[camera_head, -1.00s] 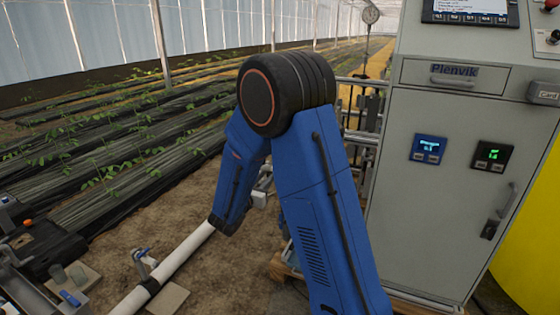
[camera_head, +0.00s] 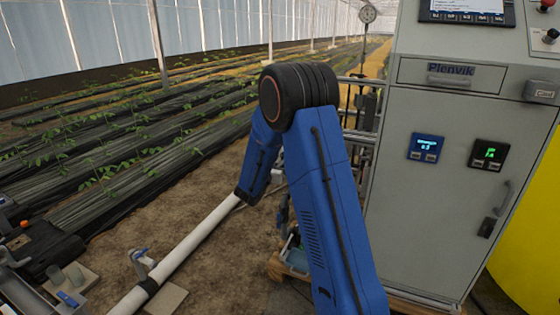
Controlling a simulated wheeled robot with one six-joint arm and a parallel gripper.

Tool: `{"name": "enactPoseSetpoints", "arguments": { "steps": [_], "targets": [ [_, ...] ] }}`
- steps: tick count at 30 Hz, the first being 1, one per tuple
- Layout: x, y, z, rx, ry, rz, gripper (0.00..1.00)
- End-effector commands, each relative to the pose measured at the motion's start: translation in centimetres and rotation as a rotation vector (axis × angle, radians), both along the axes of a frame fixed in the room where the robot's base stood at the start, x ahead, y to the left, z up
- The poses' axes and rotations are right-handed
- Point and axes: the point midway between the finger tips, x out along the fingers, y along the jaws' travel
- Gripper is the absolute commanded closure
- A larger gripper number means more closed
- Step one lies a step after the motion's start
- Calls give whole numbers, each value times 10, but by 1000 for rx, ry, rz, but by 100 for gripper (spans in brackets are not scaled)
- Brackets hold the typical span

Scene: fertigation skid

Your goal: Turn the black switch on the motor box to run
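I cannot make out the motor box or its black run switch for certain. The space behind my blue arm, low in the middle of the head view, is hidden. A small black knob (camera_head: 551,34) sits on the upper right of the grey control cabinet (camera_head: 400,210), below a red button; I cannot tell what it belongs to. My arm is bent at its black elbow, and its forearm slopes down behind the upper arm. My gripper is not visible, so its opening and anything in it are hidden.
The cabinet carries two small displays, a blue one (camera_head: 425,147) and a black one (camera_head: 489,154). A yellow tank (camera_head: 535,240) stands at right. A white pipe (camera_head: 195,250) with a blue-handled valve (camera_head: 141,262) crosses the soil. Metal pipework stands behind my arm.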

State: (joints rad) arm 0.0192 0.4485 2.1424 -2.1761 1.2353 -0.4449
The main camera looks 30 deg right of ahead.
Motion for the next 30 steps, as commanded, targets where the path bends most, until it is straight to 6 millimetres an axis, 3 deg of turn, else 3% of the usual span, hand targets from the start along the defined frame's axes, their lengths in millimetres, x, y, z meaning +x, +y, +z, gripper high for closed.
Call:
{"name": "enactPoseSetpoints", "arguments": {
  "steps": [11, 12, 15, 16, 30],
  "targets": [
    [4, -5, 0, 1, 1, 0, 72],
    [4, -5, 0, 1, 1, 0, 74],
    [4, -5, 0, 1, 1, 0, 98],
    [4, -5, 0, 1, 1, 0, 100],
    [4, -5, 0, -47, 61, 0, 100]
  ]
}}
